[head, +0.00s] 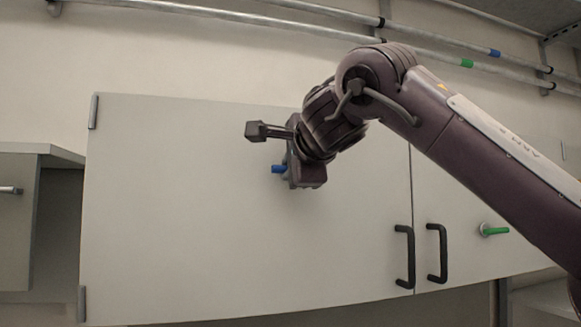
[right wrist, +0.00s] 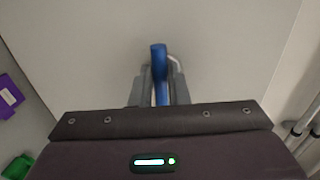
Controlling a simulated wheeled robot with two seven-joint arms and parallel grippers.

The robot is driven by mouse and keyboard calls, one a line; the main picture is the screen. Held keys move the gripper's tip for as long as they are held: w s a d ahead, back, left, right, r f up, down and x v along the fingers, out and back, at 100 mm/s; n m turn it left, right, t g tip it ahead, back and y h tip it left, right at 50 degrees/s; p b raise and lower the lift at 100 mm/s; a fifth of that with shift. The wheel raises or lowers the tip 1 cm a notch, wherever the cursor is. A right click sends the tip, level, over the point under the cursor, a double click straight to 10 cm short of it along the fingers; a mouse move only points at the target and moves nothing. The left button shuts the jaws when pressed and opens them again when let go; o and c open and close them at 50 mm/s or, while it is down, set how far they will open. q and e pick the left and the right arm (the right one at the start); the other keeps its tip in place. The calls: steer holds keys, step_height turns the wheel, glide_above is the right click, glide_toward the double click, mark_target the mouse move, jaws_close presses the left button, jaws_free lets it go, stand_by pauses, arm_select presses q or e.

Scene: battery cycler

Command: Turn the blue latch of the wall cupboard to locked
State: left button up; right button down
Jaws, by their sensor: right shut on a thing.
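The wall cupboard (head: 180,220) has a large pale left door and a smaller right door. The blue latch (head: 277,169) is on the left door, and its end sticks out to the left of my right gripper. My right gripper (head: 293,172) is at the door face, shut on the blue latch. In the right wrist view the blue latch (right wrist: 159,62) stands between the two grey fingers (right wrist: 160,90), pointing up in that picture. Much of the latch and its base is hidden by the gripper in the head view. My left gripper is not in view.
A green latch (head: 493,230) sits on the right door. Black handles (head: 404,257) and (head: 437,253) flank the door gap. Pipes (head: 240,18) run along the wall above the cupboard. An open shelf (head: 58,230) lies to the left.

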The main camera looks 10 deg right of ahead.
steer(key=shift+r, duration=0.15)
steer(key=c, duration=1.5)
jaws_free()
steer(key=shift+w, duration=0.15)
steer(key=shift+c, duration=0.2)
steer(key=shift+o, duration=0.8)
steer(key=shift+w+f, duration=0.2)
steer(key=shift+s, duration=0.1)
steer(key=b+v, duration=0.3)
steer(key=v, duration=0.4)
steer(key=shift+s, duration=0.35)
steer(key=shift+w+d+r, duration=0.1)
steer(key=shift+w, duration=0.05)
